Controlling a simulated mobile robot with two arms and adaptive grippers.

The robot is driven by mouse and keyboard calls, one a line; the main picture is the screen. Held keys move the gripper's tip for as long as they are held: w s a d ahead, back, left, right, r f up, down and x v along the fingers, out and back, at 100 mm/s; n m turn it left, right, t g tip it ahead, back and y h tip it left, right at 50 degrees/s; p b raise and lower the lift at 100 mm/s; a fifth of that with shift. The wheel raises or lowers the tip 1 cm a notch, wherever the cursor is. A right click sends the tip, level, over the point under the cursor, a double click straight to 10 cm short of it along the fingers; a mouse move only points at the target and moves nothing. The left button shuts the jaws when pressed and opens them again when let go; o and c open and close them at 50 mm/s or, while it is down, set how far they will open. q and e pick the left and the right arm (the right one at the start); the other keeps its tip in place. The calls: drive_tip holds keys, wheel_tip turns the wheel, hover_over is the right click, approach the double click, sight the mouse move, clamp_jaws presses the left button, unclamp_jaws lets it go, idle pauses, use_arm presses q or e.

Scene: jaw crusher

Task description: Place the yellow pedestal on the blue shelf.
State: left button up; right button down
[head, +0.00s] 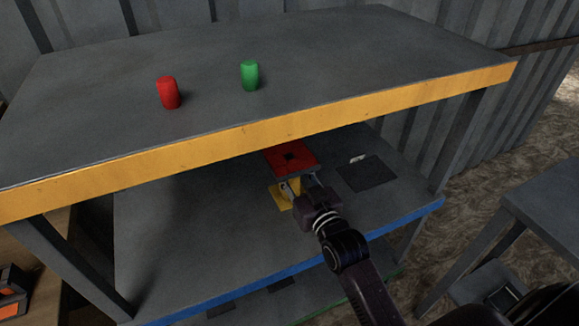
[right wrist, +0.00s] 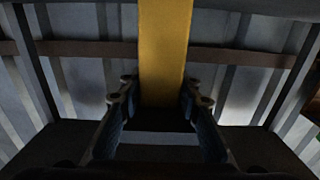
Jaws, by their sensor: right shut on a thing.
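The yellow pedestal, with a red top (head: 283,157) and a yellow base (head: 280,197), is upright over the blue-edged shelf (head: 190,230), beneath the yellow-edged top. I cannot tell whether its base touches the shelf. My right gripper (head: 297,188) reaches in from the lower right and is shut on the pedestal. In the right wrist view, the yellow post (right wrist: 164,50) stands between the two fingers (right wrist: 160,97). The gripper hides part of the pedestal in the head view. My left gripper is not in view.
A red cylinder (head: 169,92) and a green cylinder (head: 249,75) stand on the yellow-edged top (head: 330,50). A dark square patch (head: 367,173) lies right of the pedestal. The shelf's left part is clear. A grey table (head: 545,200) stands at right.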

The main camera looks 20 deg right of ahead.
drive_tip(key=c, duration=1.4)
unclamp_jaws()
drive_tip(key=shift+c, duration=0.2)
drive_tip(key=shift+s, duration=0.3)
drive_tip(key=s+b, duration=0.1)
drive_tip(key=s, duration=1)
drive_tip(key=shift+s+d, duration=0.2)
drive_tip(key=shift+s, duration=0.05)
